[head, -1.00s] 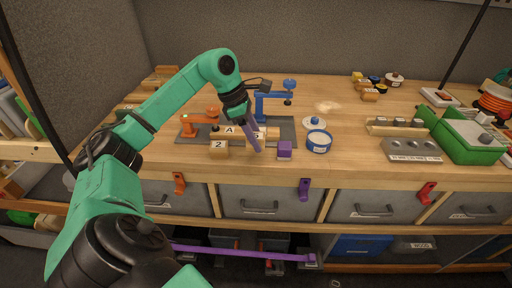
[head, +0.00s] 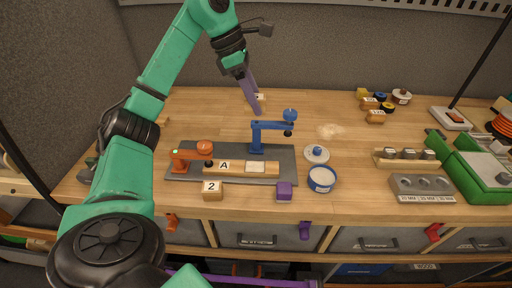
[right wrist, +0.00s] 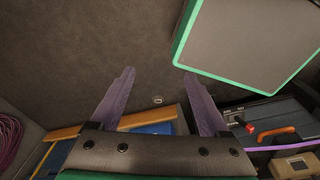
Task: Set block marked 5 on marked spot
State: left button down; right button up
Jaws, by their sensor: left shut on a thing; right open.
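My left gripper (head: 255,106) has purple fingers and is raised over the bench behind the blue clamp. It is shut on a small pale block (head: 261,97), mostly hidden behind the fingers; its number cannot be read. A wooden bar marked A (head: 224,166) lies on the grey plate (head: 286,176). A pale square spot (head: 255,167) shows on the bar right of the A, with nothing on it. A block marked 2 (head: 212,191) stands in front of the plate. My right gripper (right wrist: 160,104) is open and empty in the right wrist view, over the floor.
An orange clamp (head: 179,164) and a blue clamp (head: 257,139) stand on the plate. A purple block (head: 284,191), a white-blue tub (head: 321,180) and a lid (head: 316,153) are to the right. A grey holed block (head: 422,184) and a green box (head: 480,172) stand farther right.

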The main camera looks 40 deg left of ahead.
pick_arm(q)
jog(key=b, duration=0.2)
send_over(260, 167)
jog(key=a, duration=0.1)
notch_tip(260, 167, down, 6)
jog(key=r, duration=0.1)
jog(key=f, duration=0.6)
jog(key=f+b, duration=0.1)
jog(key=f, duration=0.2)
jog(key=shift+s+a, duration=0.25)
jog(key=shift+s, duration=0.1)
notch_tip(260, 167, down, 3)
jog(key=shift+d+r, duration=0.1)
jog(key=shift+r, duration=0.05)
jog(key=shift+s+d, duration=0.1)
jog(key=shift+s, duration=0.05)
jog(key=shift+f+b, duration=0.3)
jog(key=shift+f, duration=0.05)
jog(key=shift+c, duration=1.7)
grip_release()
jog(key=shift+r, duration=0.1)
pick_arm(e)
notch_tip(260, 167, down, 5)
jog(key=s+d, duration=0.1)
jog(key=s, duration=0.2)
